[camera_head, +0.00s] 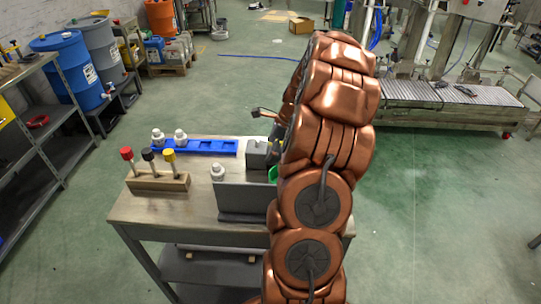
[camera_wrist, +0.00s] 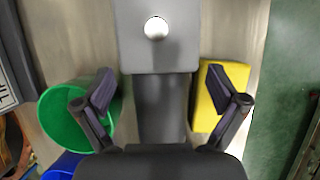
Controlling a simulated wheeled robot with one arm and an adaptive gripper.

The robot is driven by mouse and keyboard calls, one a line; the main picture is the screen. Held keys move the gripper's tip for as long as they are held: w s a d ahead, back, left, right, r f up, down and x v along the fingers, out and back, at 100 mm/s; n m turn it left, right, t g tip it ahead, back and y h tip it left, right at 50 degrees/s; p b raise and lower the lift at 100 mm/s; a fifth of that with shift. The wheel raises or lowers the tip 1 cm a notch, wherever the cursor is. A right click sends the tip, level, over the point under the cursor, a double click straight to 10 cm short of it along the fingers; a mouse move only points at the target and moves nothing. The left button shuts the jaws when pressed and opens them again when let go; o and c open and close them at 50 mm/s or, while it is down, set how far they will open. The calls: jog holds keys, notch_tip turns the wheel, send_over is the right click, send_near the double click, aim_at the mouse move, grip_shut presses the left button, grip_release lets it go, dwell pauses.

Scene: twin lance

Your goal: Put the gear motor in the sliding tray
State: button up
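A grey block with a bright round spot and a narrower dark body, which looks like the gear motor (camera_wrist: 158,50), lies in the middle of the wrist view. My gripper (camera_wrist: 165,88) is open, with one finger on each side of the narrower body and visible gaps to it. I cannot tell the height of the fingers above it. In the head view a grey block (camera_head: 257,152), likely the same part, shows beside my arm, which hides my gripper. A grey box-like piece with an upright front (camera_head: 245,198) stands at the table's near edge; I cannot tell if it is the sliding tray.
A green cup (camera_wrist: 62,117) is close to the left finger and a yellow block (camera_wrist: 205,105) close to the right one. The table (camera_head: 150,208) also holds a blue rack (camera_head: 212,147), white-grey fittings and a wooden block (camera_head: 158,183) with red, black and yellow knobs.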

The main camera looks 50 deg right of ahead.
jog(key=c, duration=1.7)
jog(key=shift+o, duration=0.2)
jog(key=shift+r, duration=0.1)
